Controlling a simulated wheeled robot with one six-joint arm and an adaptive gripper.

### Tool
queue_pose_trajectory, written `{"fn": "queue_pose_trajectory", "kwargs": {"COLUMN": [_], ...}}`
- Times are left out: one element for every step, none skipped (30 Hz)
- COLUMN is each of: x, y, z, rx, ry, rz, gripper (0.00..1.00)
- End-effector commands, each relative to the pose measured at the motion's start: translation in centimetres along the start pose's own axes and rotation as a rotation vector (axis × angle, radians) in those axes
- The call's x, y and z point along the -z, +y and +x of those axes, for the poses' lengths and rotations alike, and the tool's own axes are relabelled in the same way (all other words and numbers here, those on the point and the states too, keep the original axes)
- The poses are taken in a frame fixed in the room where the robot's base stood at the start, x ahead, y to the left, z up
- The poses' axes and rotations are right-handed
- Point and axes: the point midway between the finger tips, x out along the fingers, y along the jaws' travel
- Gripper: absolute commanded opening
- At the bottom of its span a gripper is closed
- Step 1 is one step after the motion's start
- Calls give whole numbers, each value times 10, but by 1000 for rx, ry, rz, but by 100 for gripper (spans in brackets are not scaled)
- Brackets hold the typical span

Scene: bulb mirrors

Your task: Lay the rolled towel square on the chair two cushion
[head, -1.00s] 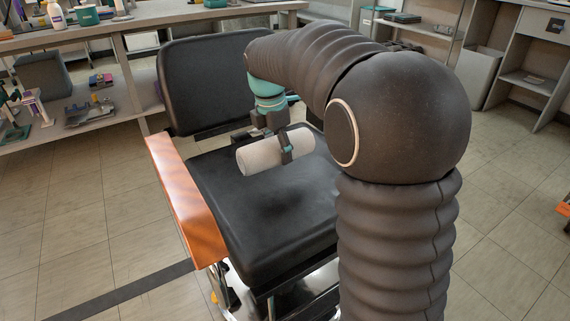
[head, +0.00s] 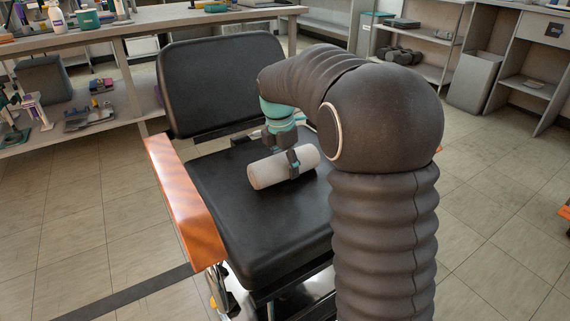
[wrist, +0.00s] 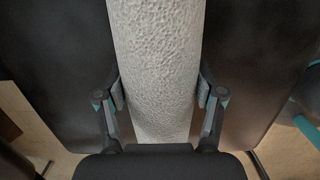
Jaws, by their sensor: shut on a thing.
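The rolled towel (head: 270,170) is a pale, textured cylinder over the black seat cushion (head: 262,225) of the chair. It lies slightly slanted in the head view, its right end higher in the picture. My gripper (head: 294,163) comes from above and is shut around the towel, right of its middle. In the wrist view the towel (wrist: 155,60) runs up the picture between both fingers (wrist: 160,95). The towel is at or just above the cushion; I cannot tell whether it touches.
The black backrest (head: 222,80) stands behind the seat, and an orange armrest (head: 185,205) lies along its left side. A workbench (head: 120,25) with bottles and pots stands behind. Shelves (head: 430,70) and a grey bin (head: 473,80) are at the back right. The front cushion is clear.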

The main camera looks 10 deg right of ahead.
Motion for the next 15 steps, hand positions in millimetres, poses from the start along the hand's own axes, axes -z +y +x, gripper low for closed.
{"fn": "queue_pose_trajectory", "kwargs": {"x": [0, 0, 0, 0, 0, 0, 0, 0, 0, 0, 0, 0, 0, 0, 0], "y": [0, 0, 0, 0, 0, 0, 0, 0, 0, 0, 0, 0, 0, 0, 0], "z": [2, 2, 3, 3, 3, 3, 3, 3, 3, 3, 3, 3, 3, 3, 2], "rx": [1, 1, 1, 1, 1, 1, 1, 1, 1, 1, 1, 1, 1, 1, 1], "ry": [0, 0, 0, 0, 0, 0, 0, 0, 0, 0, 0, 0, 0, 0, 0], "rz": [0, 0, 0, 0, 0, 0, 0, 0, 0, 0, 0, 0, 0, 0, 0], "gripper": [25, 25, 70, 78, 86, 93, 93, 93, 93, 93, 93, 93, 93, 93, 93]}}
